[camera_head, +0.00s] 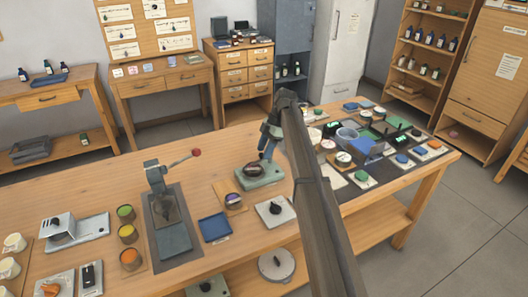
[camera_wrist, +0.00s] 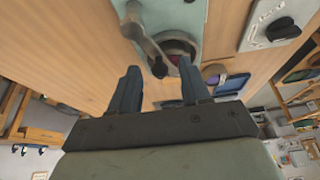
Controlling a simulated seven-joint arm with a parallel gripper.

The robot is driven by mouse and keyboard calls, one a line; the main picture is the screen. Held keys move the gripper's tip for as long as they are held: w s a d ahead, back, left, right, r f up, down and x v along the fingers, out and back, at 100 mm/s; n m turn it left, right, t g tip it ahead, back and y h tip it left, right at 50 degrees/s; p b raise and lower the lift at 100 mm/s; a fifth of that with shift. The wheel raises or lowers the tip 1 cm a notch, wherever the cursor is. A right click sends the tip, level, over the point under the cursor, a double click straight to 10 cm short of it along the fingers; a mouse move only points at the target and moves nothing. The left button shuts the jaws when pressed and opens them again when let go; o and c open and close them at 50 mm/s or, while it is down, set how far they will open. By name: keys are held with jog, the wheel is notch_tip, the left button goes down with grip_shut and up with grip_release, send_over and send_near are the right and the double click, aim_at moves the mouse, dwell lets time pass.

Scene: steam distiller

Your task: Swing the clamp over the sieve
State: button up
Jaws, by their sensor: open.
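The sieve (camera_head: 251,171) is a small round cup with dark reddish contents, on a pale green base (camera_head: 263,180) at the table's middle. In the wrist view the sieve (camera_wrist: 180,50) shows on its base (camera_wrist: 180,14). The clamp (camera_wrist: 148,38) is a grey bar with a dark knob at its end. It passes along the sieve's left side in the wrist view; I cannot tell how much of the sieve it covers. My gripper (camera_wrist: 159,88) is open, with the clamp's knob between its fingertips in the picture; contact is unclear. In the head view my gripper (camera_head: 270,138) is just above the base.
A grey plate with a black knob (camera_head: 275,211) lies near the base. A blue tray (camera_head: 214,227) and a lever press (camera_head: 163,190) stand to the left. A dark mat crowded with small items (camera_head: 398,163) is on the right. Bare table lies behind the press.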

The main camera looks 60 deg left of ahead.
jog(key=v, duration=1.2)
jog(key=shift+r, duration=0.2)
